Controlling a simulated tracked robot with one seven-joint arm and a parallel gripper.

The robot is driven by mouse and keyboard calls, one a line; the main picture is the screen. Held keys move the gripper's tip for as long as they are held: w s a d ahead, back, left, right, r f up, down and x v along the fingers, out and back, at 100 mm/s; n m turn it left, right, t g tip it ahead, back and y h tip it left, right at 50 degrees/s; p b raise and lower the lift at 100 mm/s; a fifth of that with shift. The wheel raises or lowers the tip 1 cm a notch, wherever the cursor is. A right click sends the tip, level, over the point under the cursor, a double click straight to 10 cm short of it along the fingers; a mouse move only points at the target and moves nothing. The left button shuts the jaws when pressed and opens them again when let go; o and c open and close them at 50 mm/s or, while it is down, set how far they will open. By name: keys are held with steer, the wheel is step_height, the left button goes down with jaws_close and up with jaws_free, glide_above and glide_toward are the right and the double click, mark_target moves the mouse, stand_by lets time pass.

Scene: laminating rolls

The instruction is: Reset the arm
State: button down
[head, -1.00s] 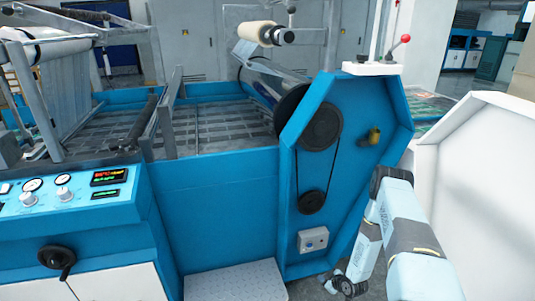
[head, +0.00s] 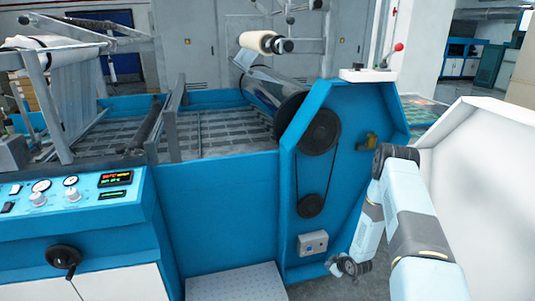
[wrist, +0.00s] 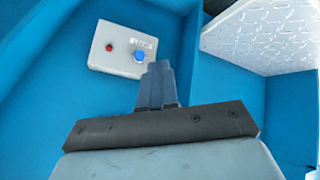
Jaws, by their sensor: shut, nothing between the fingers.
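My arm shows at the right of the head view, bent at a raised elbow, with its forearm hanging down to the wrist. My gripper is low in front of the blue machine side; in the wrist view my gripper (wrist: 158,66) has its two grey fingers together with nothing between them. A small pale button box (wrist: 112,62) with a red and a blue button lies just beyond the fingertips in that view. The same box (head: 313,243) sits on the machine's side panel in the head view. I cannot tell whether the fingers touch it.
The blue laminating machine (head: 222,205) fills the middle, with a belt drive, rollers and a control panel (head: 75,195) at left. A patterned metal step (head: 235,284) is at its foot, also in the wrist view (wrist: 265,35). A white casing (head: 490,180) stands close right of my arm.

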steer(key=w+d+r+m+h, duration=0.1)
steer(key=w+d+r+h, duration=0.15)
steer(key=r, duration=1.55)
steer(key=w+d+r+m+h, duration=0.1)
steer(key=w+r+m, duration=0.15)
steer(key=r, duration=1.45)
steer(key=s+r+h, duration=0.1)
steer(key=s+r, duration=0.1)
steer(key=r, duration=0.5)
steer(key=s+r, duration=0.3)
steer(key=r, duration=0.3)
steer(key=s+a+r+m+g, duration=0.1)
steer(key=s+a+r+m, duration=0.2)
steer(key=s+r, duration=0.85)
steer(key=s+a+r+m, duration=0.2)
steer(key=s+a+r, duration=0.1)
steer(key=s+r, duration=0.85)
steer(key=s+a+m+g, duration=0.1)
steer(key=s+a, duration=0.1)
steer(key=s, duration=1.3)
steer(key=shift+f+m, duration=0.15)
steer(key=shift+m, duration=0.2)
steer(key=shift+d+y, duration=0.15)
steer(key=shift+y, duration=0.1)
